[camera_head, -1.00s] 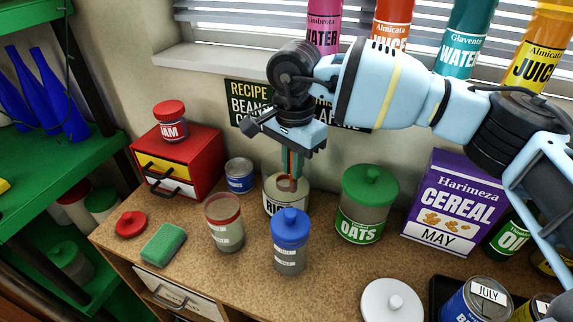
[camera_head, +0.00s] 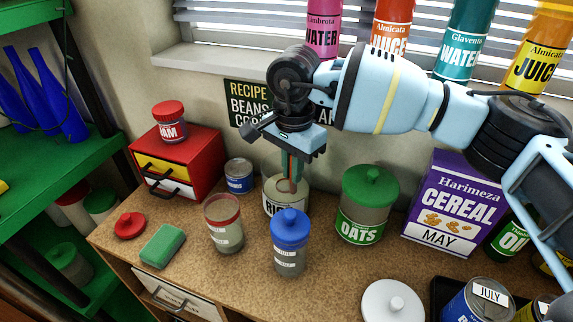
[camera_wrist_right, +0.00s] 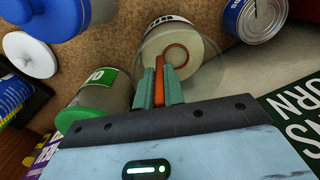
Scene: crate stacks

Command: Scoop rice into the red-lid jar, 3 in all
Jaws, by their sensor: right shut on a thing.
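My right gripper (camera_head: 291,182) points down over the open rice jar (camera_head: 271,208) and is shut on a scoop with an orange-red handle (camera_wrist_right: 159,78). In the right wrist view the scoop's round bowl shows inside the mouth of the rice jar (camera_wrist_right: 150,73). How deep it sits is hard to tell. The red-rimmed clear jar (camera_head: 223,238) stands open, left of the rice jar, with two pale labels. Its contents are hard to make out. A loose red lid (camera_head: 130,224) lies at the counter's left. My left gripper is not in view.
A blue-lid jar (camera_head: 290,258) stands close in front of the rice jar. An oats jar (camera_head: 362,220) is to the right, a can (camera_head: 239,180) behind left. A green sponge (camera_head: 162,246), red-lidded jam jar (camera_head: 170,128) and white lid (camera_head: 390,302) are around.

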